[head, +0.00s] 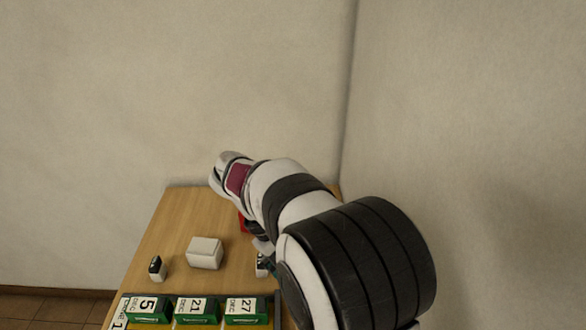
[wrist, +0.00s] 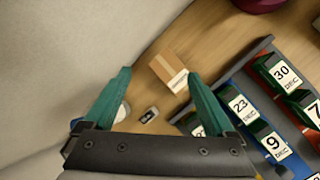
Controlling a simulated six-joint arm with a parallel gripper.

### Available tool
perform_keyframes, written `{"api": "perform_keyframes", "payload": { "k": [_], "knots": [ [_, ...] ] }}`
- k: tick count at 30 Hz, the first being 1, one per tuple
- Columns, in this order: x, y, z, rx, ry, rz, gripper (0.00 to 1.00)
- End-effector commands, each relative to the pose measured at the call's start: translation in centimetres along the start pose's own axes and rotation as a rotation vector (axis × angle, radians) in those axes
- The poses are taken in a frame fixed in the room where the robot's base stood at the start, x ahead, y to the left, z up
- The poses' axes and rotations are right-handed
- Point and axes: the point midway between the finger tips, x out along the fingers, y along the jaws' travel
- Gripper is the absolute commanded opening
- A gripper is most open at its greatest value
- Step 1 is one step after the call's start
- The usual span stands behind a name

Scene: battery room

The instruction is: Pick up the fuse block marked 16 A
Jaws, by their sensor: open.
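No 16 A marking is legible in either view, so I cannot tell for sure which piece is the fuse block. A small black-and-white block (head: 157,268) stands at the left of the wooden table in the head view. A small dark-and-pale block (wrist: 149,115) also lies between my fingers in the wrist view, apart from them. My gripper (wrist: 158,73) is open and empty, its two teal fingers spread wide above the table. In the head view my arm hides most of my gripper and part of the table.
A pale box (head: 205,253) stands right of the small block; a tan and white box (wrist: 170,70) shows in the wrist view. A rack (wrist: 225,88) holds several batteries with date cards. A white round piece (wrist: 122,112) is partly behind my left finger. Walls stand close behind the table.

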Motion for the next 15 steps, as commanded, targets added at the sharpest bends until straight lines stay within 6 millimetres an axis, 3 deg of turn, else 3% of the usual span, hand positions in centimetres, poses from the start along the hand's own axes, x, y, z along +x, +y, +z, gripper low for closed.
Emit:
{"api": "perform_keyframes", "payload": {
  "k": [1,3,6,10,13,15],
  "knots": [
    [0.1,-0.5,-3.9,-0.129,-0.044,0.094,0.90],
    [0.3,-1.4,-9.0,-0.304,-0.105,0.236,0.90],
    [1.0,-4.0,-14.8,-0.500,-0.187,0.414,0.90],
    [2.1,-7.2,-19.0,-0.648,-0.263,0.567,0.90],
    [2.6,-8.2,-20.2,-0.692,-0.289,0.620,0.90],
    [3.4,-7.8,-20.4,-0.702,-0.298,0.631,0.90]
  ]
}}
